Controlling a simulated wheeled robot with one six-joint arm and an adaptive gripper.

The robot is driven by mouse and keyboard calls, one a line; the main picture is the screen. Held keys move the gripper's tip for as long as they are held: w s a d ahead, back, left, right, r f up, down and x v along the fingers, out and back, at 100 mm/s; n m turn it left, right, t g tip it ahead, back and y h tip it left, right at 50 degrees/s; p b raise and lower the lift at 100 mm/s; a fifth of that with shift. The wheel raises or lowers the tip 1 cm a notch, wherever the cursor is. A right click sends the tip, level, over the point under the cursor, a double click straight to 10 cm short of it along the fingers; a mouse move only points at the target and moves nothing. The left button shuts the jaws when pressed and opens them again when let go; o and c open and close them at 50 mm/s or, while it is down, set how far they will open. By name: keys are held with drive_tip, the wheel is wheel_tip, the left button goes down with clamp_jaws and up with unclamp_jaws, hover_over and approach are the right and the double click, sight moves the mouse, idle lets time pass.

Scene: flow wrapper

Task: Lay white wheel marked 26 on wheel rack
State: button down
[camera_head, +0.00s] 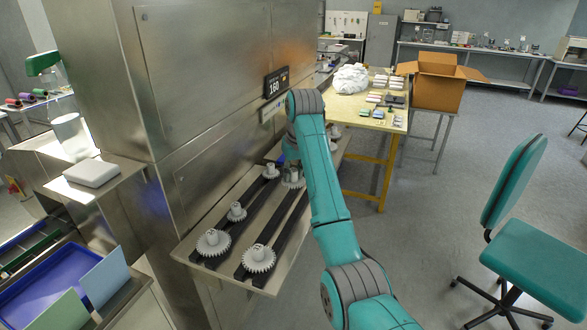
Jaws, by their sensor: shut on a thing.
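The wheel rack is a shelf with two dark rails (284,222) along the front of the steel machine. Another small wheel (270,172) is farther back on the left rail. My gripper (292,171) is low over the rack's farther part, partly hidden by my arm, shut on a white wheel (292,182). I cannot read the number 26 on any wheel.
The steel machine (205,80) with a black display (276,82) walls the rack's left side. A yellow-legged table (385,121) with a white bundle (350,79) and a cardboard box (438,85) stand beyond. A teal chair (520,250) is at right on open floor.

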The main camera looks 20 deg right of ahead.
drive_tip(key=shift+f, duration=3.65)
drive_tip(key=shift+f, duration=0.3)
drive_tip(key=c, duration=0.8)
unclamp_jaws()
drive_tip(key=shift+c, duration=0.2)
drive_tip(key=shift+r, duration=0.1)
wheel_tip(320, 180, up, 10)
drive_tip(key=shift+f, duration=0.1)
